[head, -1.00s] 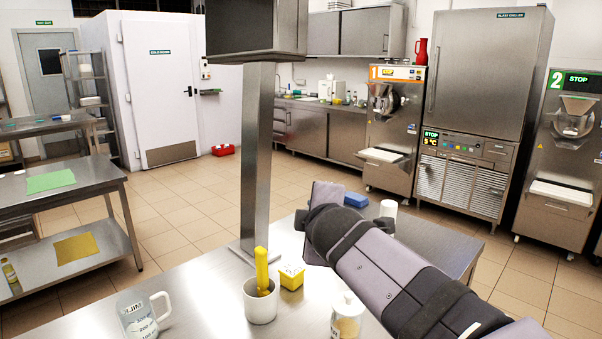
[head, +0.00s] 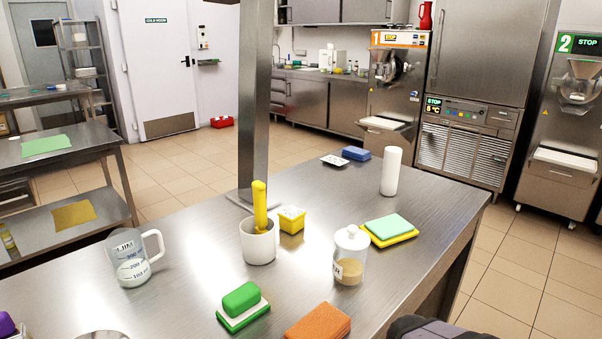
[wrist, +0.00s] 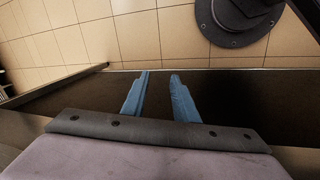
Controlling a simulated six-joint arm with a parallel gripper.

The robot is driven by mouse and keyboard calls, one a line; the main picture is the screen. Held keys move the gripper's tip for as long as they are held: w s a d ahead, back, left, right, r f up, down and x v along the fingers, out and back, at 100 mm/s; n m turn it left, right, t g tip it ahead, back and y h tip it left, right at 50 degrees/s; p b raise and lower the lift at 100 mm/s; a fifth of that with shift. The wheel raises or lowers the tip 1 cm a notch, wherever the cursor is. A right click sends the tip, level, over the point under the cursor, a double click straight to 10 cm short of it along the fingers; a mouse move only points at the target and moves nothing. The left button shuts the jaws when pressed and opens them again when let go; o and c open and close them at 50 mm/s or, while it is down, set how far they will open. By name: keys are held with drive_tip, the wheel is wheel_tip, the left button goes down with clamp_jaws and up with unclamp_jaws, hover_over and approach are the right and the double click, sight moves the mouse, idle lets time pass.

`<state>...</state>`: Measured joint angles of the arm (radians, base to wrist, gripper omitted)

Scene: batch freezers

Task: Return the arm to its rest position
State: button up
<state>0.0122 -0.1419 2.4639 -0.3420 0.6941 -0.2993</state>
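My gripper (wrist: 160,76) shows in the wrist view as two blue fingers with a gap between them. It is open and nothing is between the fingers. It points toward the tiled floor (wrist: 110,40), with a dark surface close beyond the fingers. A dark round base plate (wrist: 237,22) with bolts is at the top right of that view. In the head view only a dark part of my arm (head: 432,328) shows at the bottom edge, right of the steel table (head: 190,270). The gripper itself is out of the head view.
On the table stand a measuring jug (head: 132,262), a white cup (head: 259,244) with a yellow tool, a lidded jar (head: 349,256), a white roll (head: 391,172), sponges (head: 318,323) and cloths (head: 390,228). A steel post (head: 254,100) rises behind them. The floor to the right is open.

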drive_tip(key=s+a+f+m+g+y+b, duration=0.2)
drive_tip(key=s+a+f+m+b, duration=0.35)
drive_tip(key=f, duration=0.45)
wheel_tip(320, 180, up, 27)
drive_tip(key=p, duration=2.7)
drive_tip(key=shift+m, duration=0.35)
